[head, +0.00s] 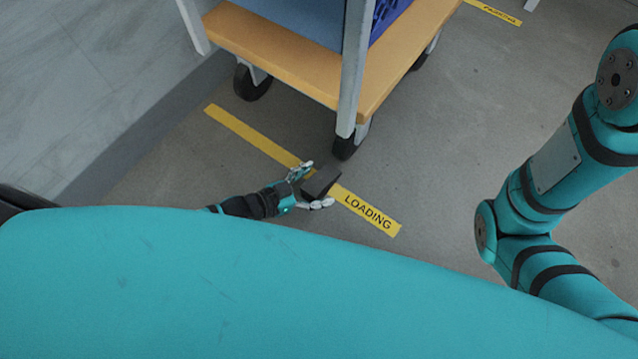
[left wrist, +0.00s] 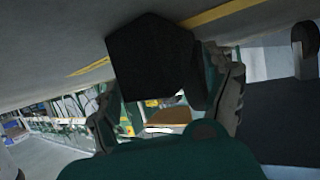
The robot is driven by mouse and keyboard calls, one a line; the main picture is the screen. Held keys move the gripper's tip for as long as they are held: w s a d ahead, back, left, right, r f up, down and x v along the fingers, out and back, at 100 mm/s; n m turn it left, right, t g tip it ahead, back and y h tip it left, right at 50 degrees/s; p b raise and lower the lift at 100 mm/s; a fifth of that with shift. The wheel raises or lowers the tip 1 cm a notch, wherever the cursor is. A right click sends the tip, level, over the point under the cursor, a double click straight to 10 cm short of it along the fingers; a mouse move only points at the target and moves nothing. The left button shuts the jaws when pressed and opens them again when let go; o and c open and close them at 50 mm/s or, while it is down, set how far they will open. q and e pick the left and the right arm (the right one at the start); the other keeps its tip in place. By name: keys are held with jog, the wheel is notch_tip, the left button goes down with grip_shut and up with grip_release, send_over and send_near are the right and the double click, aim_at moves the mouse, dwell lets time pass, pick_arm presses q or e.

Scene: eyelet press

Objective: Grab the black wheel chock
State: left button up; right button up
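The black wheel chock (head: 321,181) is a dark block at the yellow floor strip, just in front of the trolley's near caster. My left gripper (head: 314,185) is at the chock, with one finger on its upper-left side and the other along its lower side. In the left wrist view the chock (left wrist: 153,55) fills the space ahead of and between the spread fingers (left wrist: 168,95). Whether both fingers press on it cannot be told. The chock's underside is hidden, so I cannot tell whether it rests on the floor. No right gripper shows; my right arm is at the right of the head view.
A trolley with a wooden shelf (head: 275,57) stands just beyond the chock, its near caster (head: 345,147) close to my fingers. A yellow strip marked LOADING (head: 368,212) runs along the floor. Bare grey floor (head: 430,170) lies to the right.

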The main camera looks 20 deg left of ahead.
pick_arm(q)
jog(key=c, duration=1.3)
